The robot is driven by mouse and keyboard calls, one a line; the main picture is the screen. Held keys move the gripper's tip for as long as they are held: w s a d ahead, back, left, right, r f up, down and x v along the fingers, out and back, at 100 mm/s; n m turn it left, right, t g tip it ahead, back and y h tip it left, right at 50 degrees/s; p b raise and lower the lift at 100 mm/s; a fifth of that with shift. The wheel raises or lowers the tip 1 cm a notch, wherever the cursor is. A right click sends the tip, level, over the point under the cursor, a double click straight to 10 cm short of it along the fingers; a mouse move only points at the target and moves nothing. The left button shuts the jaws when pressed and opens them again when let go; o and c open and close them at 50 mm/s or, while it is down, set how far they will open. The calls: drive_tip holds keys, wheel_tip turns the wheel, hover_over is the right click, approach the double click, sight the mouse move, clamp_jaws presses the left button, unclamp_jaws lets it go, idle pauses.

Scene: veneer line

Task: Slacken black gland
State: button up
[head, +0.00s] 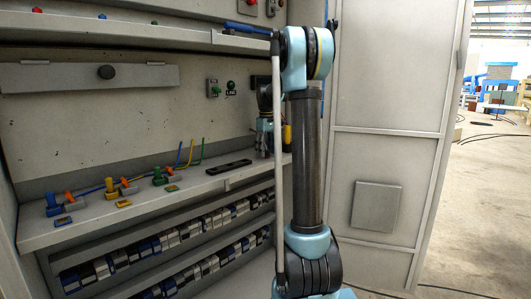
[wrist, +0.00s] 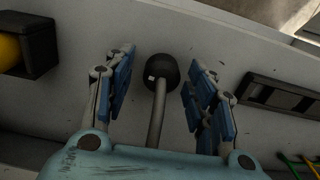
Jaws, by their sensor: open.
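The black gland (wrist: 162,72) is a dark rounded piece with a small white mark, in the middle of the wrist view. A grey rod or cable (wrist: 157,115) runs from it toward my gripper's palm. My gripper (wrist: 160,85) is open, with one blue-padded finger on each side of the gland. A gap shows between the gland and each finger. In the head view my gripper (head: 265,145) is low over the right end of the shelf, partly behind my arm, and I cannot make out the gland there.
A dark slotted plate (wrist: 290,95) lies right of the gripper in the wrist view. A black box with a yellow part (wrist: 12,48) is at the left. Coloured fittings (head: 110,187) with cables stand along the shelf. A cabinet door (head: 385,130) is right of my arm.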

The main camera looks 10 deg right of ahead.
sight(266, 150)
drive_tip(key=shift+r, duration=0.1)
wheel_tip(266, 150, up, 12)
idle(0.5)
drive_tip(key=shift+w, duration=0.1)
wheel_tip(266, 150, down, 12)
drive_tip(key=m, duration=1.2)
idle(0.5)
